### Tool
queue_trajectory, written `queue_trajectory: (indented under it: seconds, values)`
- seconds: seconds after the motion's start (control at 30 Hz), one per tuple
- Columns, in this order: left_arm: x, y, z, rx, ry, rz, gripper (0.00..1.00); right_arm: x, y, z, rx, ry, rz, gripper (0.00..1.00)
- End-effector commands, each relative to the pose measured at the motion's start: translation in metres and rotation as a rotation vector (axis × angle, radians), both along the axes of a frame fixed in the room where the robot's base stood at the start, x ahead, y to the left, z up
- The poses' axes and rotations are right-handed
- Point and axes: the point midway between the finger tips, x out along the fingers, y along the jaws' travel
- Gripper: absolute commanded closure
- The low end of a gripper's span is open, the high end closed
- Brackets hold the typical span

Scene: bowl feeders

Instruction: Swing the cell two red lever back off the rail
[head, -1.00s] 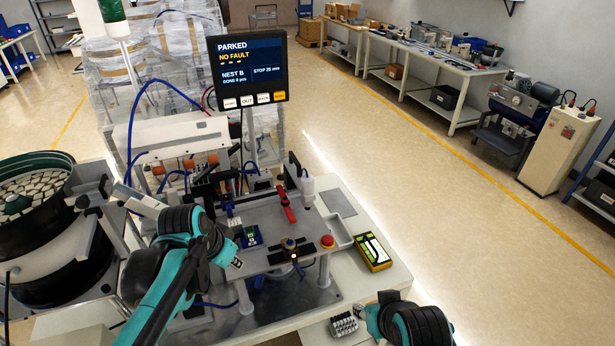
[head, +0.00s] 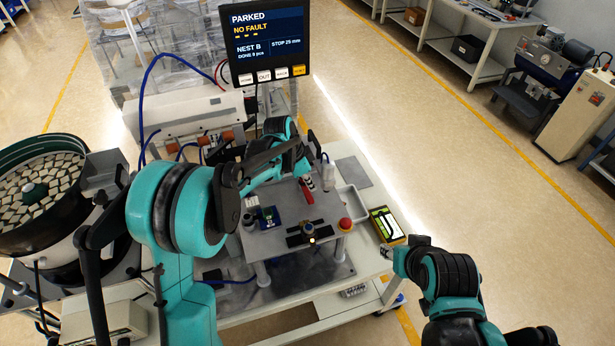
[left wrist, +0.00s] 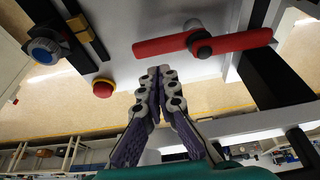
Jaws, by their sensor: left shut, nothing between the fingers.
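The red lever (head: 307,188) is on the grey plate of the cell, partly covered by my left arm in the head view. In the left wrist view the red lever (left wrist: 235,42) lies crosswise on a dark pivot, near the top right. My left gripper (left wrist: 158,72) is shut and empty, its fingertips just below the lever's left end in that picture, apparently apart from it. In the head view the left gripper (head: 300,163) is above the plate's back, with its fingertips unclear. My right gripper (head: 390,254) is at the table's right front edge; its jaws are unclear.
A screen (head: 266,44) reads PARKED, NO FAULT. A red button (head: 346,223) and a blue-topped knob (head: 308,227) sit at the plate's front. A yellow device (head: 386,224) lies on the table's right side. A bowl feeder (head: 40,195) stands left.

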Motion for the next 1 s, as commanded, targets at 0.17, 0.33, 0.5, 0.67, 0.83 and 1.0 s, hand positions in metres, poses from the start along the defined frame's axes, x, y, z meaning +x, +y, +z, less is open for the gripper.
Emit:
queue_trajectory:
  seconds: [0.17,0.33,0.5,0.67,0.83,1.0]
  values:
    - [0.003,-0.008,-0.025,0.0,0.0,0.0,1.0,0.0,0.0,-0.002,0.0,0.0,0.0,0.6]
    - [0.004,-0.011,-0.034,0.0,0.0,0.001,1.0,0.0,0.0,-0.002,0.0,0.0,0.0,0.6]
    - [0.005,-0.011,-0.035,0.0,0.0,0.002,1.0,0.0,0.0,-0.002,0.0,0.0,0.0,0.6]
    - [0.005,-0.011,-0.035,0.0,0.0,0.001,1.0,0.0,0.0,-0.002,0.0,0.0,0.0,0.6]
    - [0.004,-0.011,-0.035,0.0,0.0,-0.014,1.0,0.0,0.0,-0.003,0.0,0.0,0.0,0.6]
    - [0.003,-0.009,-0.035,0.0,0.0,-0.051,1.0,0.0,0.0,-0.005,0.0,0.0,0.0,0.6]
